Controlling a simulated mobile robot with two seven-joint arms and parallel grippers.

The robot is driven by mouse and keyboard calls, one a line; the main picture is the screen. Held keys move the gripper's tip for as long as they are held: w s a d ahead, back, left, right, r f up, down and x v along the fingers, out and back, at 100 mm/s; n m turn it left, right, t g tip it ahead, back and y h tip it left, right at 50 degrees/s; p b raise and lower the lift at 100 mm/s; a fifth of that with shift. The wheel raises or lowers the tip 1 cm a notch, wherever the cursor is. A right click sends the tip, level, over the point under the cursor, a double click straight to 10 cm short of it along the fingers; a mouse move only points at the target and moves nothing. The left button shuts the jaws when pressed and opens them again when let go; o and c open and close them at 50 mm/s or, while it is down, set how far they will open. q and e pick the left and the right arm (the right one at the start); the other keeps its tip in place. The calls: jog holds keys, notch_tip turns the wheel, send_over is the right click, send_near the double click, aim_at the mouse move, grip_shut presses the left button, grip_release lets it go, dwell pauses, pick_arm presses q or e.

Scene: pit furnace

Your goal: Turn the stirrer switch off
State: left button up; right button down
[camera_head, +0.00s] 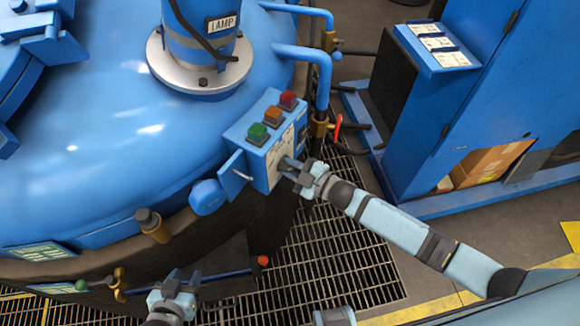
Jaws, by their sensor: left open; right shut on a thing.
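A blue control box (262,142) is mounted on the side of the big blue vessel. Green, orange and red buttons sit on its top. My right gripper (290,168) is at the box's right-hand face, shut on a small part there. That part is mostly hidden by the fingers, so I cannot tell for sure that it is the stirrer switch or how it is set. My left gripper (179,285) is open and empty, low in front of the vessel, well apart from the box.
The blue vessel (100,120) fills the left, with a lamp fitting (205,50) on top. Blue pipes and a red-handled valve (338,127) stand right of the box. A blue cabinet (440,110) is at the right. Floor grating (335,255) lies below.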

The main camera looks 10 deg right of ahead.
jog(key=shift+n, duration=0.4)
jog(key=c, duration=1)
grip_release()
jog(key=shift+c, duration=0.2)
jog(key=b+v, duration=0.1)
jog(key=v, duration=1.2)
jog(key=shift+s+d+b, duration=0.3)
